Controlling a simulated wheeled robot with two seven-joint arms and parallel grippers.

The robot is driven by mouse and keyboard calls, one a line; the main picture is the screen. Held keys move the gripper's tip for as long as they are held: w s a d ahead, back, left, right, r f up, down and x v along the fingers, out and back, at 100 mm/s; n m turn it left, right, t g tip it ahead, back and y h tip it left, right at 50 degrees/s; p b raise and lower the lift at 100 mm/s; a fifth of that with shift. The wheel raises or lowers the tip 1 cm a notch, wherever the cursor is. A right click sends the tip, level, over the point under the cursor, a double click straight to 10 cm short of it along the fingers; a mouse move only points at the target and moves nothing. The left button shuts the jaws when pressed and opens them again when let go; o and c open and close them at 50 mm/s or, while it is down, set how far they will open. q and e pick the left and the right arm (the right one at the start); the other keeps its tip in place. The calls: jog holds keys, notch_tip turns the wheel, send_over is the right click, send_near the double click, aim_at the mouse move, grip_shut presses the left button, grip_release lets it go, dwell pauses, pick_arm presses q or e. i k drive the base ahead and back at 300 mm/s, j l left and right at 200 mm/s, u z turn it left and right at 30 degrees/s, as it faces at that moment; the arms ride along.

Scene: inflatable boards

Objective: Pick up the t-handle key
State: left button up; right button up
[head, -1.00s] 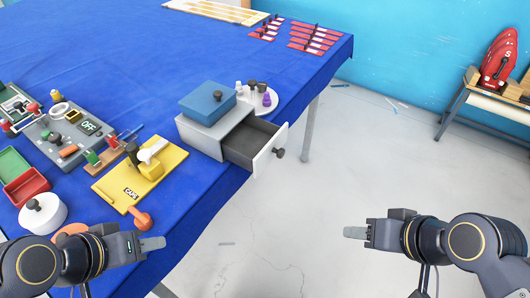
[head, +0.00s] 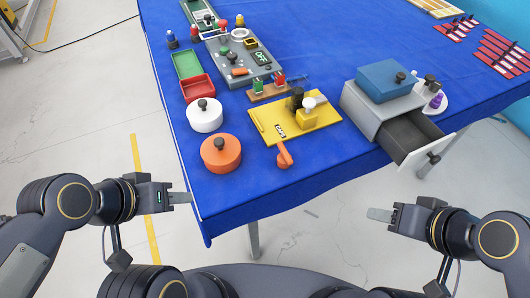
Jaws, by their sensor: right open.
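An orange piece with a crossbar-like end (head: 284,154) is at the near edge of the yellow board (head: 322,121) on the blue table. It looks like the t-handle key, but I cannot be sure at this size. My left gripper (head: 181,198) is at the table's near left corner, left of and nearer than the orange piece. Its fingers are edge-on, so its opening is unclear, and nothing shows in it. My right gripper (head: 379,215) is open and empty beyond the table's front edge, right of and nearer than the orange piece.
An orange lidded pot (head: 221,155) and a white pot (head: 204,118) stand left of the yellow board. A grey cabinet (head: 365,111) with an open drawer (head: 410,137) stands right, the drawer jutting past the table edge. The blue cloth (head: 245,190) in front is bare.

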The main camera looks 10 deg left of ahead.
aim_at(284, 160)
jog(key=k+l+u, duration=0.1)
jog(key=u, duration=0.4)
jog(key=k+l+u, duration=0.1)
jog(key=u, duration=0.35)
jog(key=k+l+u, duration=0.15)
jog(key=u, duration=0.35)
